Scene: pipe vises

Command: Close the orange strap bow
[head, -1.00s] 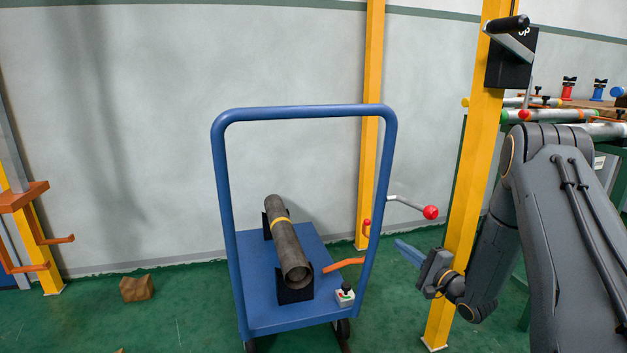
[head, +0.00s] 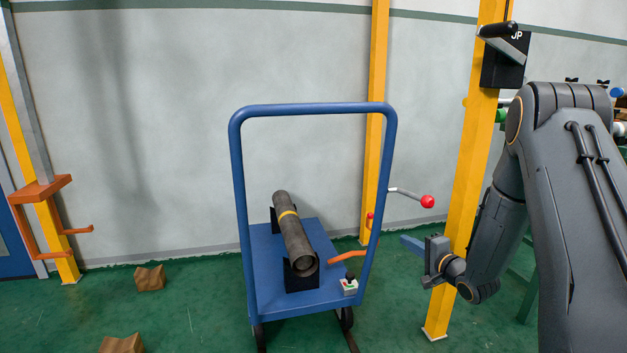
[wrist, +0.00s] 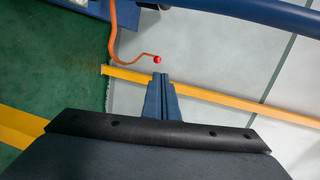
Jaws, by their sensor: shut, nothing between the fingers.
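The orange strap bow (head: 347,257) is a bent orange rod at the right side of the blue trolley.
The blue trolley (head: 262,303) carries a grey pipe (head: 292,232) with a yellow band on black supports. A separate red-ball lever (head: 427,201) stands near the yellow post (head: 470,170). A small button box (head: 348,284) sits on the trolley's corner. Brown lumps (head: 150,278) lie on the green floor.

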